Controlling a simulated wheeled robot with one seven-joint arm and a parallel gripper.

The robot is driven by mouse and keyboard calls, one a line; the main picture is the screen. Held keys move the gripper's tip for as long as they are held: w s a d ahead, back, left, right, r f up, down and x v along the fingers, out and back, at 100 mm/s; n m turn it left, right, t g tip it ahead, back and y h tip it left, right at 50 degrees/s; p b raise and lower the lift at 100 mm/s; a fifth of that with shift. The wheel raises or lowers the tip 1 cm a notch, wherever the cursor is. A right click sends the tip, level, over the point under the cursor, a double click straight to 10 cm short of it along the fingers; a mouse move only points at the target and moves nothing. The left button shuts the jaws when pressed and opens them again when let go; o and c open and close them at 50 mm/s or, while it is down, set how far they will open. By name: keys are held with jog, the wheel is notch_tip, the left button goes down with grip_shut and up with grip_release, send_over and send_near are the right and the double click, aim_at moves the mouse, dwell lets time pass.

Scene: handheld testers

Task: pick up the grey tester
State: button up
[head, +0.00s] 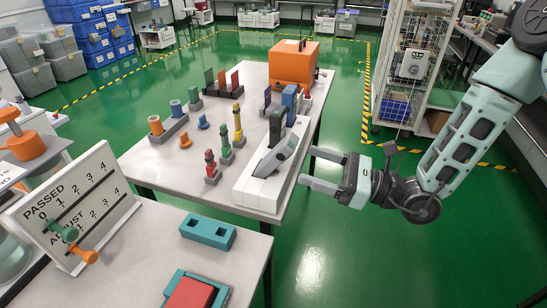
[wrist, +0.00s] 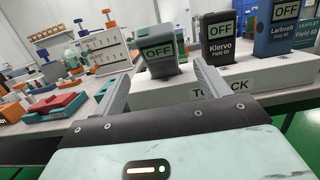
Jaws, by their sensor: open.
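The grey tester (head: 280,155) leans at a tilt at the near end of a white rack (head: 256,190) on the table. In the wrist view the grey tester (wrist: 161,62) shows a green OFF screen, and the rack (wrist: 180,92) runs below it. My gripper (head: 308,166) is open and empty, just right of the rack, its fingers pointing at the grey tester. In the wrist view the tester stands ahead, between the two spread fingertips (wrist: 152,84), with a gap in front of it.
A black Klervo tester (wrist: 219,42) and a blue Larkvolt tester (wrist: 274,35) stand upright in the same rack, right of the grey one. Coloured pegs and blocks (head: 225,140) stand left of the rack. An orange box (head: 293,63) is at the table's far end. Open green floor lies right.

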aim_at(272, 152)
jog(key=x, duration=1.1)
jog(key=shift+f, duration=0.1)
